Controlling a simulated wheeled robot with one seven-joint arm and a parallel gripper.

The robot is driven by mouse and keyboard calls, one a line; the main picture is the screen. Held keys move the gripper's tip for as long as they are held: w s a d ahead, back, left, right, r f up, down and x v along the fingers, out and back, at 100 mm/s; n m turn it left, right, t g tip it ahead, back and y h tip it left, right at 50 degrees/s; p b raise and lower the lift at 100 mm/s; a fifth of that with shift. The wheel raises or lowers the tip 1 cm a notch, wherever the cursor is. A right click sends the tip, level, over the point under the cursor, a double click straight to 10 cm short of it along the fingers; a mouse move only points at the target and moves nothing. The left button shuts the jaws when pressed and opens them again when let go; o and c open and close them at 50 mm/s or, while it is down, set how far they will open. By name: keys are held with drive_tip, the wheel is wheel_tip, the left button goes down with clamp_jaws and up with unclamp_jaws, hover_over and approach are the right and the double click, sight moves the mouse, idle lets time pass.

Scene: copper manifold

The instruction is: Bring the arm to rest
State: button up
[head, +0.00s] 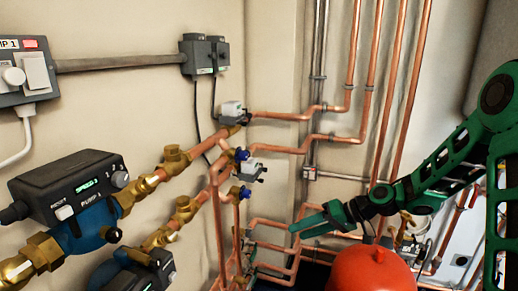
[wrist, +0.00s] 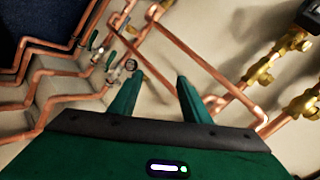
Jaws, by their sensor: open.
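My green arm reaches in from the right in the head view. My gripper (head: 308,227) points left, in front of the copper pipes and to the upper left of a red vessel (head: 372,270). In the wrist view my gripper (wrist: 158,85) shows two green fingers spread apart with nothing between them. Beyond the fingers are copper pipes (wrist: 205,65) and a pale wall. The gap between the fingertips and the pipes cannot be judged exactly.
A blue pump (head: 80,232) with a black control box (head: 72,185) and brass fittings stands at the left. Vertical copper pipes (head: 373,80) run up the back wall. A grey junction box (head: 205,55) is on the left wall. Small valves (wrist: 112,62) show in the wrist view.

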drive_tip(key=s+d+r+m+g+h, duration=0.15)
drive_tip(key=s+d+h, duration=0.25)
drive_tip(key=s+d, duration=0.5)
drive_tip(key=s+d+r+m+h, duration=0.25)
drive_tip(key=s+d+h, duration=0.25)
drive_tip(key=s+d, duration=0.45)
drive_tip(key=s+d+r+m, duration=0.2)
drive_tip(key=s+d, duration=0.2)
drive_tip(key=s, duration=0.4)
drive_tip(key=s+d+r+m+g+h, duration=0.1)
drive_tip(key=s+d+r+m, duration=0.2)
drive_tip(key=s, duration=0.6)
drive_tip(key=shift+d, duration=0.55)
